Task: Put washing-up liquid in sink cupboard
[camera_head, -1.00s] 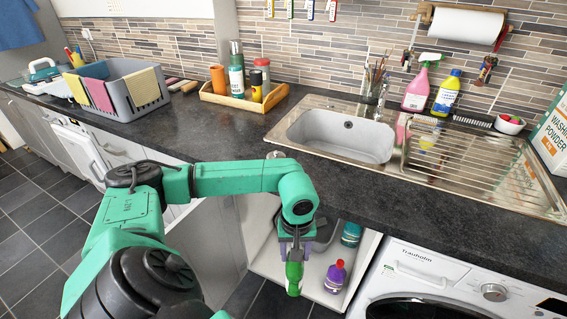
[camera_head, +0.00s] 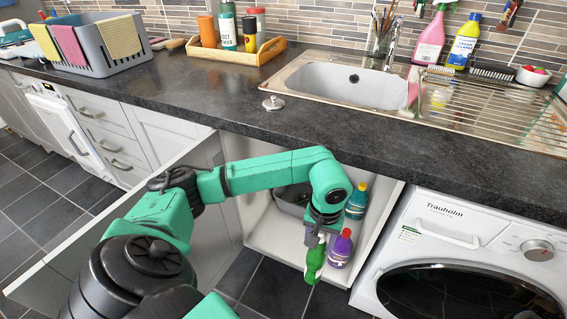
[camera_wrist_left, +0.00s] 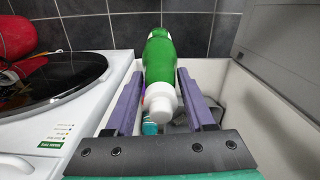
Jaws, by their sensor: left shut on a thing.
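A green bottle with a white cap (camera_head: 315,261) hangs in my left gripper (camera_head: 318,236), at the open front of the sink cupboard (camera_head: 271,246). In the left wrist view the same green bottle (camera_wrist_left: 160,58) lies between the two purple fingers of the left gripper (camera_wrist_left: 165,100), its white cap toward the camera. Inside the cupboard stand a purple bottle with a red cap (camera_head: 341,248), just right of the held bottle, and a teal bottle (camera_head: 357,200) behind it. A grey tub (camera_head: 291,200) sits further back, partly hidden by my arm. My right gripper is not in view.
The cupboard door (camera_head: 125,240) stands open to the left. A white washing machine (camera_head: 470,255) is right of the cupboard. The dark worktop (camera_head: 210,100) overhangs the opening. The cupboard floor is bare at the front left.

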